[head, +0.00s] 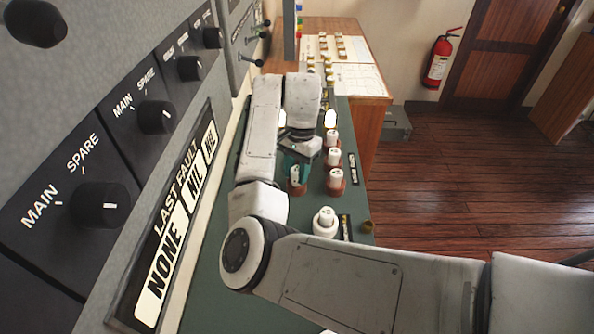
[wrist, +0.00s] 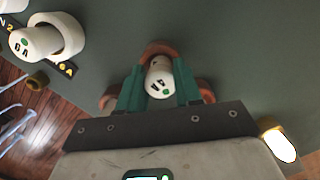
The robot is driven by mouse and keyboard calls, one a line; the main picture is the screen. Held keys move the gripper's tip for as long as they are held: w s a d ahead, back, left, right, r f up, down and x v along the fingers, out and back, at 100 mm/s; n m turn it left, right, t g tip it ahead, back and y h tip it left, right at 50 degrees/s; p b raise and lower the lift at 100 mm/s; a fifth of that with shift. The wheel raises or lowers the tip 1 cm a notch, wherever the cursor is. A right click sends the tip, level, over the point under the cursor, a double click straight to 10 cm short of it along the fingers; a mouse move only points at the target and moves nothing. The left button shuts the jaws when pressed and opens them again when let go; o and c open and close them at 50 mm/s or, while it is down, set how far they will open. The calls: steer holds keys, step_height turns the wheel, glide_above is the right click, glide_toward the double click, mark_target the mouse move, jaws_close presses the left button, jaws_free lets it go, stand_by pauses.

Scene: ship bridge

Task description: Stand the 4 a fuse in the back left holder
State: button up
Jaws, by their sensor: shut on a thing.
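My gripper (wrist: 160,88) has green fingers shut on a white fuse (wrist: 159,78) with a green dot. Its marking looks like 4 A. In the wrist view a reddish-brown holder (wrist: 160,46) shows around the fuse's far side. In the head view my gripper (head: 298,156) is low over the green panel, and the fuse (head: 296,173) appears upright at a reddish holder (head: 297,188). The fingers hide part of the holder, so I cannot tell how deep the fuse sits. More reddish-brown edges show beside both fingers in the wrist view.
White fuses (head: 333,156) stand in reddish holders in a row to the right. Another fuse (head: 325,218) stands in a white holder nearer; it also shows in the wrist view (wrist: 30,42). The grey switch wall (head: 150,120) bounds the panel at left.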

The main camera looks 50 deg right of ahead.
steer(key=shift+f, duration=0.3)
steer(key=o, duration=1)
steer(key=shift+w+d+r+p, duration=0.1)
steer(key=shift+d+r+p, duration=0.15)
steer(key=shift+r+p, duration=1.35)
steer(key=shift+s+d+r+p, duration=0.1)
steer(key=shift+d+r+p, duration=0.3)
steer(key=shift+r, duration=2.15)
steer(key=shift+w+d+r+p, duration=0.1)
steer(key=shift+r+p, duration=1.1)
steer(key=shift+r, duration=0.9)
